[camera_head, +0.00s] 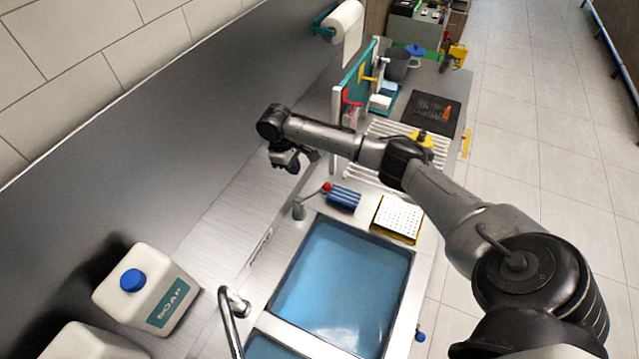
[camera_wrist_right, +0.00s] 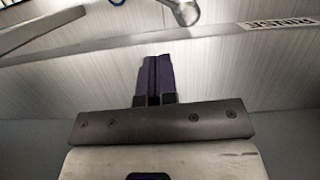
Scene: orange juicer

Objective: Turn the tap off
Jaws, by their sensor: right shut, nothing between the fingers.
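A metal lever with a red knob (camera_head: 327,187) rises from a short round post (camera_head: 298,210) at the far back corner of the sink. A curved metal spout (camera_head: 233,308) stands at the near end of the sink. My right gripper (camera_head: 293,166) is above the back counter, beyond the lever and apart from it. Its dark purple fingers are together and empty in the wrist view (camera_wrist_right: 155,62). A rounded metal piece (camera_wrist_right: 185,12), which looks like the lever's post, shows ahead of the fingertips. My left gripper is not in view.
The sink (camera_head: 345,280) holds blue liquid. A blue ribbed block (camera_head: 344,197) and a white perforated tray (camera_head: 398,219) sit at its far edge. A soap jug (camera_head: 147,285) stands at the left. The RINSE label (camera_wrist_right: 285,23) is on the ledge.

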